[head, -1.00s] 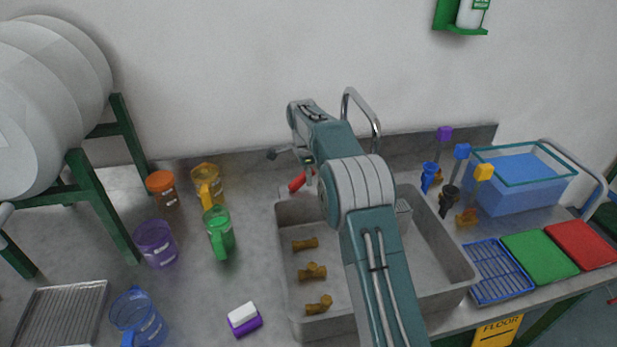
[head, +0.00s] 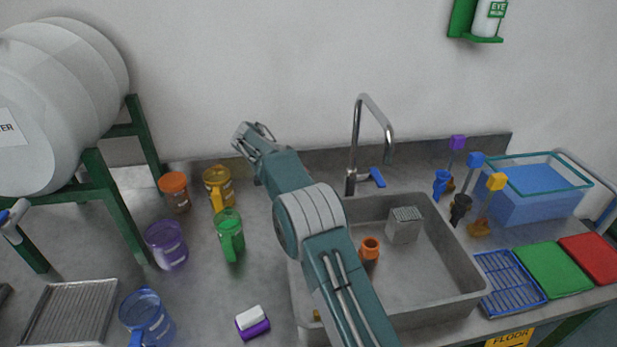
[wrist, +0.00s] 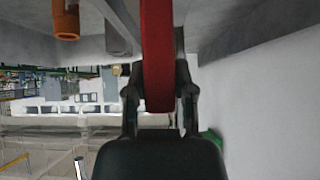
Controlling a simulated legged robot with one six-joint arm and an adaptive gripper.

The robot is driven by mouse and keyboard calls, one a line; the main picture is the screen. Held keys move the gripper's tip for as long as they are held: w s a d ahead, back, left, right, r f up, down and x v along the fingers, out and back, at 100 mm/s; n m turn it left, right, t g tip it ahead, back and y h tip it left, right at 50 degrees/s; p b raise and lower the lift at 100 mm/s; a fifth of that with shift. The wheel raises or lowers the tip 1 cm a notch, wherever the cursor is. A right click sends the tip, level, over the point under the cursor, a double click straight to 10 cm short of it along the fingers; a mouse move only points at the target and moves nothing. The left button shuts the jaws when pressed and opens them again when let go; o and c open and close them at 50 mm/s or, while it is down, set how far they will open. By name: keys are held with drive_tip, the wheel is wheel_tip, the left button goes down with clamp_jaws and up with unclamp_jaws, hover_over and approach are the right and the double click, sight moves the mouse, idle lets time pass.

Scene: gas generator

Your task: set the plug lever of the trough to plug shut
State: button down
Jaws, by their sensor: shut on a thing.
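My gripper (wrist: 158,98) is shut on a red bar-shaped lever (wrist: 157,50), with a dark finger on each side of it in the wrist view. The lever's far end runs out of the top of that view, so its full angle cannot be told. In the head view my arm crosses the left part of the grey trough (head: 433,230); the gripper's fingers and the red lever are hidden there. The plug itself cannot be made out.
A tap (head: 358,150) with a blue handle (head: 377,177) stands behind the trough. An orange fitting (head: 369,250) and a grey block (head: 404,225) are in it. Green (head: 229,236), yellow (head: 218,188) and purple (head: 166,245) jugs stand left. Coloured-handled tools (head: 475,180) stand right.

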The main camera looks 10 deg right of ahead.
drive_tip(key=shift+w+a+h, duration=0.1)
drive_tip(key=shift+a+h, duration=0.25)
drive_tip(key=shift+h, duration=0.15)
drive_tip(key=shift+c, duration=2.2)
unclamp_jaws()
drive_tip(key=shift+a, duration=0.15)
drive_tip(key=v, duration=0.7)
drive_tip(key=shift+a, duration=0.25)
drive_tip(key=shift+w, duration=0.1)
drive_tip(key=shift+r, duration=0.1)
